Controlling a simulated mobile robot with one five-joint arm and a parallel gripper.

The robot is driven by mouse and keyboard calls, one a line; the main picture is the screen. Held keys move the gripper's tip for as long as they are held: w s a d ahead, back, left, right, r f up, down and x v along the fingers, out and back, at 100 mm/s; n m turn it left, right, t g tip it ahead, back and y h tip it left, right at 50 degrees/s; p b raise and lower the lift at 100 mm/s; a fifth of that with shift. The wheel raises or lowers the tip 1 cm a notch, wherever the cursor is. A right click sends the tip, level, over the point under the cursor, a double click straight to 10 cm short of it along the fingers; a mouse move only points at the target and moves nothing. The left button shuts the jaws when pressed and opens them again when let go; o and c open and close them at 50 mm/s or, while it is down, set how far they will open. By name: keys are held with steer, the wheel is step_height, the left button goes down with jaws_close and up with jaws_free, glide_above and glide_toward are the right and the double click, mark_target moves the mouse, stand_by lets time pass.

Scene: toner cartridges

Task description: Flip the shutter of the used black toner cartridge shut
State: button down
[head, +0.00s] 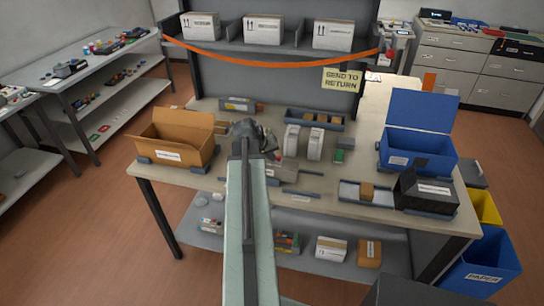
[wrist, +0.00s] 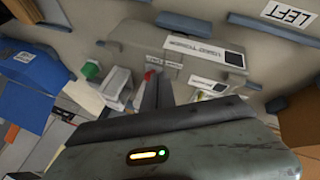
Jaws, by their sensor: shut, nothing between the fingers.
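A grey cartridge body with a white "USED TONER" label lies on the table; it fills the upper middle of the wrist view (wrist: 140,35). In the head view a grey body (head: 288,171), just right of my arm, appears to be it. My gripper (wrist: 157,88) is shut and empty, its dark fingers pointing at the cartridge's lower edge, near a small red part (wrist: 150,74). I cannot tell whether they touch. The shutter and its position are not clear. In the head view my arm hides part of the area around my gripper (head: 246,135).
An open cardboard box (head: 170,153) stands left. Two white upright units (head: 314,143) and a green block (head: 338,157) stand behind the cartridge. A blue lidded bin (head: 418,159) and a black box (head: 426,190) stand right. Dark rails (head: 302,194) lie near the front edge.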

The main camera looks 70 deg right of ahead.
steer(key=w+a, duration=0.1)
steer(key=w+a+r+p, duration=0.1)
steer(key=shift+w+a+r, duration=0.1)
steer(key=shift+w, duration=0.3)
steer(key=p+v, duration=0.8)
steer(key=v, duration=0.1)
steer(key=shift+r, duration=0.25)
steer(key=shift+a, duration=0.15)
steer(key=w+a+f+n+t+b, duration=0.25)
steer(key=w+a+n, duration=0.35)
steer(key=w+a, duration=1.85)
steer(key=w+a+f+n+t+y, duration=0.1)
steer(key=w+a, duration=0.2)
steer(key=a, duration=0.3)
steer(key=w+a+n+t+y, duration=0.1)
steer(key=w+a, duration=0.2)
steer(key=a, duration=0.2)
steer(key=s+a+f+n+g+y, duration=0.1)
steer(key=a+n+y, duration=0.1)
steer(key=a, duration=0.8)
steer(key=s+a+f+n+g+y, duration=0.1)
steer(key=a+n+y, duration=0.1)
steer(key=a, duration=0.9)
steer(key=shift+s+a+f+g, duration=0.35)
steer(key=shift+s, duration=0.05)
